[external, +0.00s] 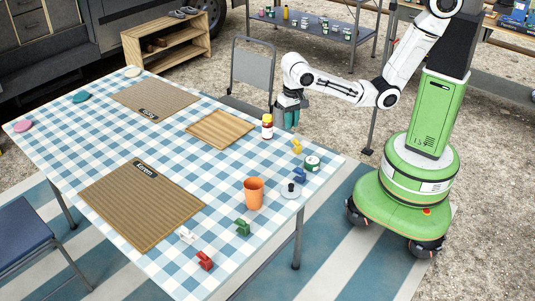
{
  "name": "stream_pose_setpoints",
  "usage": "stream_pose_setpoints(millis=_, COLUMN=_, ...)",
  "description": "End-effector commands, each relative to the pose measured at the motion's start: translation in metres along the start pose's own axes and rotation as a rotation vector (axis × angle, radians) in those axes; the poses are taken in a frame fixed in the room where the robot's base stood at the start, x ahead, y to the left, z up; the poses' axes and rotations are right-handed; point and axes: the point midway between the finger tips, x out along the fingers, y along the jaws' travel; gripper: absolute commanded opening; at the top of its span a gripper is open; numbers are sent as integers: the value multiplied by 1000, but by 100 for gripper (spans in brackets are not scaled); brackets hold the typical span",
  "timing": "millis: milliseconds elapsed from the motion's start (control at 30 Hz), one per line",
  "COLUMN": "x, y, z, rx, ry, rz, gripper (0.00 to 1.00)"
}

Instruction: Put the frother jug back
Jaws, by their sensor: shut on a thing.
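My gripper (290,106) is beyond the far right edge of the table (222,176), near the grey chair. It is shut on a small teal thing (292,119), which hangs below it. The gripper and the table hide part of that thing, so I cannot tell whether it is the frother jug. No other thing in view is clearly a jug. An orange cup (254,194) stands on the checked cloth at the near right.
Woven mats (142,205) lie flat. A grey chair (253,68) stands behind my gripper. A grey shelf table (310,27) is at the back.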

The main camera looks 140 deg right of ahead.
Motion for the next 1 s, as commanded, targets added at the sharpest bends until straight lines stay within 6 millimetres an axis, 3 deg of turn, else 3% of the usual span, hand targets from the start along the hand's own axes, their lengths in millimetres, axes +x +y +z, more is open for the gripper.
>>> stream_pose_setpoints(millis=33, x=12, y=-10, z=-2, rx=-2, ry=4, rz=-2, gripper=0)
stream_pose_setpoints(millis=433, x=39, y=-72, z=-10, rx=-2, ry=2, rz=2, gripper=0)
stream_pose_setpoints(millis=600, x=66, y=-94, z=-14, rx=-1, ry=3, rz=2, gripper=0)
stream_pose_setpoints(millis=1000, x=96, y=-114, z=-16, rx=0, ry=2, rz=2, gripper=0)
